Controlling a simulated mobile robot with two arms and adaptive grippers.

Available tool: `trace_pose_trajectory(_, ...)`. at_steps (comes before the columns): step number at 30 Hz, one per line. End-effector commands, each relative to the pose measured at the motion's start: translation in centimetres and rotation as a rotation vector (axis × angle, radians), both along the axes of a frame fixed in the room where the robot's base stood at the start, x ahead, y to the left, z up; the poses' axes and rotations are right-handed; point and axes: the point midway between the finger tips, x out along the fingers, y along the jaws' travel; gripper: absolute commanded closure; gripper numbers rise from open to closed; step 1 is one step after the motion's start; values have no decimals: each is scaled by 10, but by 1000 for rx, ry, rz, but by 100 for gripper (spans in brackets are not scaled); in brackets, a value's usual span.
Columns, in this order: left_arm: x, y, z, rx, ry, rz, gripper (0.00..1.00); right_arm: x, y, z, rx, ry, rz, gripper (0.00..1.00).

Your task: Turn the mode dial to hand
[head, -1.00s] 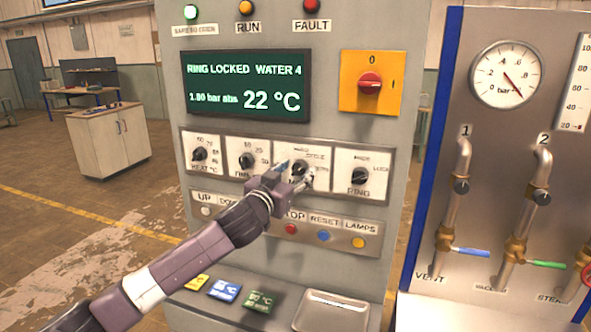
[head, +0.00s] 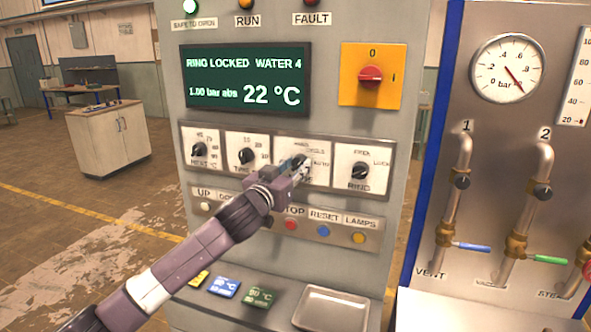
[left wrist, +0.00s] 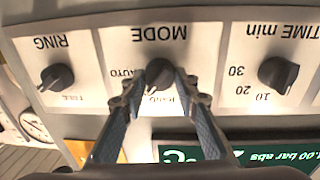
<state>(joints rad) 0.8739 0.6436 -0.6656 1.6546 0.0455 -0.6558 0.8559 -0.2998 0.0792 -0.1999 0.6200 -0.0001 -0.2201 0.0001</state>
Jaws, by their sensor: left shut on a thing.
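The mode dial (left wrist: 160,73) is a black knob on a white plate, third in a row of four on the grey cabinet. In the head view the dial (head: 301,160) is partly behind my left gripper (head: 296,170). In the left wrist view, which is upside down, the two fingers of my left gripper (left wrist: 158,82) stand on either side of the knob and are shut on it. AUTO is readable beside the knob; the other position labels are partly covered by the fingers. I cannot tell exactly where the pointer stands. My right gripper is not in view.
The ring dial (head: 360,171) and time dial (head: 246,156) flank it closely. Below is a button strip (head: 340,235), then a metal tray (head: 331,308). A piped gauge panel (head: 500,130) stands at right.

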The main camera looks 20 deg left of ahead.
Motion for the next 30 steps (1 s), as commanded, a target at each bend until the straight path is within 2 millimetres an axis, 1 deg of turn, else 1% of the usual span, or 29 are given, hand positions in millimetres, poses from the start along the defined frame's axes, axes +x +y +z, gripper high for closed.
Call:
trace_pose_trajectory(1, 0, -1, -5, -38, 3, 0, 96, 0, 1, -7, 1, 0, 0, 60)
trace_pose_trajectory(3, 0, -1, -5, -91, 4, -1, 96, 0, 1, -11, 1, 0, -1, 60)
trace_pose_trajectory(12, 0, 0, -4, -351, 13, 0, 96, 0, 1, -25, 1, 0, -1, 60)
trace_pose_trajectory(21, 0, 0, -4, -559, 22, 0, 96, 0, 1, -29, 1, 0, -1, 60)
trace_pose_trajectory(30, 0, 1, -3, -667, 23, 1, 96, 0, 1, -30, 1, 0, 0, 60)
